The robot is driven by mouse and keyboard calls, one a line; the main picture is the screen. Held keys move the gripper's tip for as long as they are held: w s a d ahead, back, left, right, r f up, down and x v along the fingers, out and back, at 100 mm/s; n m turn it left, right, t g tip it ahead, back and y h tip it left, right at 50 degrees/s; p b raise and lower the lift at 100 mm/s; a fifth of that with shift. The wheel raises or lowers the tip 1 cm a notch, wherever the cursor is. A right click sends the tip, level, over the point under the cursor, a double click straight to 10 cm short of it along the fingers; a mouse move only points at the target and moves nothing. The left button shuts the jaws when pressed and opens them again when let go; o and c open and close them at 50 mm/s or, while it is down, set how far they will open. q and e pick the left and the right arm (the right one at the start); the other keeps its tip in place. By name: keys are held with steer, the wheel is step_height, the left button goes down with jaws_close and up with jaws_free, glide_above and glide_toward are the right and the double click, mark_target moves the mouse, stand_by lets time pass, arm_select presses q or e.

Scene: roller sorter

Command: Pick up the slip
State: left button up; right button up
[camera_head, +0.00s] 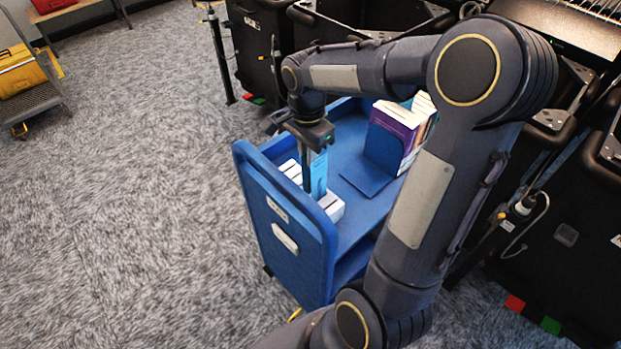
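A light blue slip (319,175) stands upright at the near left end of the blue cart (258,190), among small white blocks (331,207). My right gripper (307,180) points down at the slip, and its dark finger overlaps the slip's left edge in this view. I cannot tell whether the fingers are apart or shut on the slip. The slip's lower end is partly hidden by the blocks and the cart's end panel. My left gripper is out of view.
A blue bookend (384,149) and upright books (398,125) stand on the cart behind my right arm. Black bins (258,45) line the back and right. A yellow bin (20,72) sits on a step at far left. The carpet at left is clear.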

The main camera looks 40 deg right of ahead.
steer(key=f, duration=0.4)
steer(key=shift+d+f, duration=0.15)
steer(key=shift+d, duration=0.25)
steer(key=shift+c, duration=0.3)
jaws_close()
